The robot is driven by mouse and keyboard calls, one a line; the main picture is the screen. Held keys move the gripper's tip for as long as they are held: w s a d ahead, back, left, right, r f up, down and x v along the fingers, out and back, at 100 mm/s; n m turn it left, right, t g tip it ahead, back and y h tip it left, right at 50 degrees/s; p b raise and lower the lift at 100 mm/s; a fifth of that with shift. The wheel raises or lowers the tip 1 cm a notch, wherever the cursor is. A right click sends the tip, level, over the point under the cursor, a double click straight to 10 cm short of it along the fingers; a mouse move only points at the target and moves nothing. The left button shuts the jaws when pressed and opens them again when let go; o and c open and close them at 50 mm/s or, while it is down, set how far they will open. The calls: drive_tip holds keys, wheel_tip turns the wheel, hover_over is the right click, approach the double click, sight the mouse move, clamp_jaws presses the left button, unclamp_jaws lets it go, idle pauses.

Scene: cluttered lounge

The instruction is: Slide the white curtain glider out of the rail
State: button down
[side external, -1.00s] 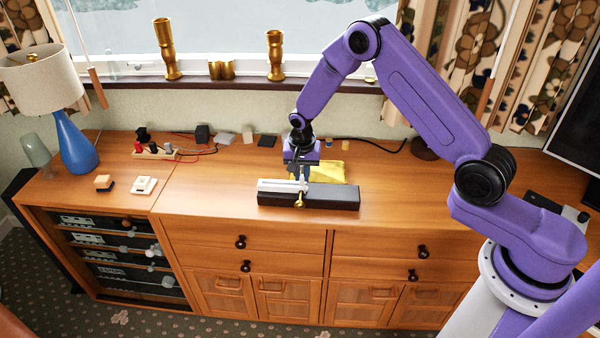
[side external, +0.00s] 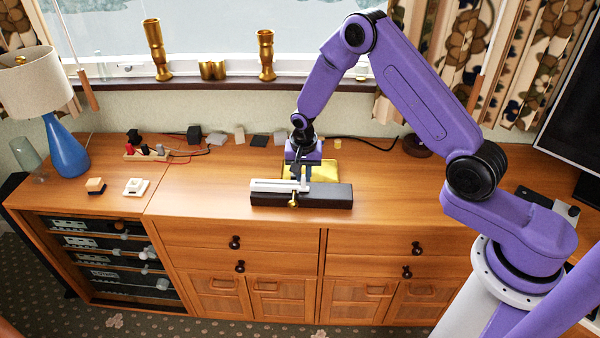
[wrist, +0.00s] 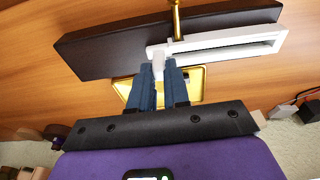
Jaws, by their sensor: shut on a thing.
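My gripper (side external: 304,178) points down at the rail's right end in the side view. In the wrist view its blue fingers (wrist: 160,70) are shut on the small white glider (wrist: 158,64), at the rail's left end there. The fingers hide part of the glider, and I cannot tell how much of it is still inside the rail. A gold screw-like piece (side external: 293,200) sits at the block's front.
A yellow cloth or tray (side external: 325,169) lies behind the block. Small blocks, cables and a terminal board (side external: 146,154) stand toward the back. A white switch-like item (side external: 136,187) and a blue lamp (side external: 66,148) are at left. Cabinet top right of the block is clear.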

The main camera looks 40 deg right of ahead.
sight(309, 188)
drive_tip(key=shift+s+d, duration=0.55)
drive_tip(key=shift+d, duration=0.05)
drive_tip(key=shift+r, duration=0.1)
drive_tip(key=shift+r, duration=2.95)
